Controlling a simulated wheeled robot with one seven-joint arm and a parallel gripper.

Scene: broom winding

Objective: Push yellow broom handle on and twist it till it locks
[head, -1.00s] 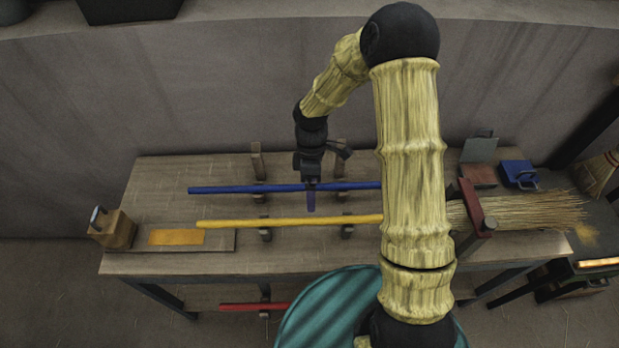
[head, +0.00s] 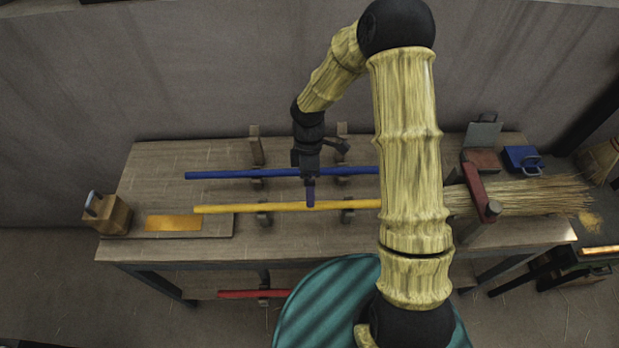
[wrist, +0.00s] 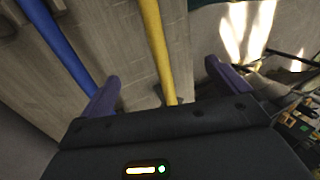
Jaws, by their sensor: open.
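The yellow broom handle (head: 250,208) lies across the wooden supports on the bench, running right toward the straw broom head (head: 535,195). My arm hides where the handle meets the broom head. My gripper (head: 310,197) is above the yellow handle near its middle, pointing down. In the wrist view my gripper (wrist: 160,88) is open, with the yellow handle (wrist: 155,40) running between its two purple fingers. Whether the fingers are level with the handle or above it I cannot tell.
A blue handle (head: 230,174) lies parallel behind the yellow one, close to my gripper. A red clamp (head: 473,186) stands at the broom head. A wooden block (head: 108,214) stands at the bench's left end. A red handle (head: 240,294) lies below the bench.

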